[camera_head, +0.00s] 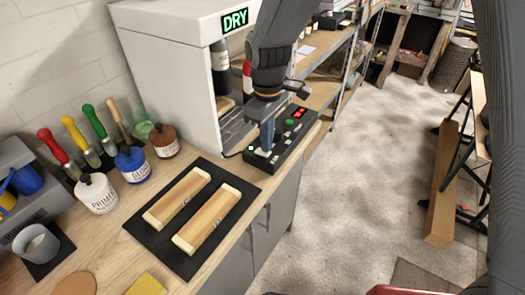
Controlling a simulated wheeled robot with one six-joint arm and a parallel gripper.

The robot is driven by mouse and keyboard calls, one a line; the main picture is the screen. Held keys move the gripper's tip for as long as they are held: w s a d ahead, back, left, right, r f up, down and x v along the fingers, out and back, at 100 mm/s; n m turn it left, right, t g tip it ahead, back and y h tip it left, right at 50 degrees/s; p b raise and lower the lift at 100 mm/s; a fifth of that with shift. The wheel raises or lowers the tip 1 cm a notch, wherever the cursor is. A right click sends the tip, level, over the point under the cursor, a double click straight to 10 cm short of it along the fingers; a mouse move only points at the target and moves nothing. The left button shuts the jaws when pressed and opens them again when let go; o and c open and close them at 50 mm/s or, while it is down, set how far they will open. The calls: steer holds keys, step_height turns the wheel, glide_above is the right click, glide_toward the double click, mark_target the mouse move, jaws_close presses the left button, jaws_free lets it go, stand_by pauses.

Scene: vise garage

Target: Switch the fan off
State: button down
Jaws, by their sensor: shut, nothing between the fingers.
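A black control box (290,143) stands on the bench beside the white cabinet with the lit DRY sign (235,20). It has a red display (299,112), a green button (289,122) and small light-coloured controls at its near end. My gripper (266,147) points down over the near end of the box, shut and empty. Its fingertips are at or just above the controls; I cannot tell whether they touch. They hide part of the panel. I cannot make out a fan or which control is its switch.
Two wooden blocks (207,219) lie on a black mat (147,239). Paint pots, including a blue one (132,165), and upright brushes stand at the left. Shelves (340,60) stand behind the box.

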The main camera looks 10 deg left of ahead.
steer(key=shift+f, duration=0.65)
stand_by(0.4)
step_height(320, 180, up, 7)
steer(key=p, duration=0.4)
steer(key=shift+p, duration=0.4)
stand_by(0.4)
steer(key=s+d+f+m+b, duration=0.1)
steer(key=s+d+m+b, duration=0.1)
steer(key=d, duration=0.7)
steer(key=s+d+f+m+t+b, duration=0.1)
steer(key=s+d+m+b, duration=0.1)
steer(key=s+d+m, duration=0.2)
steer(key=s+d+f+m+b, duration=0.2)
steer(key=d+m, duration=0.5)
steer(key=d, duration=0.8)
steer(key=shift+s+d+m+b, duration=0.25)
steer(key=shift+s+m+b, duration=0.1)
steer(key=shift+s, duration=0.3)
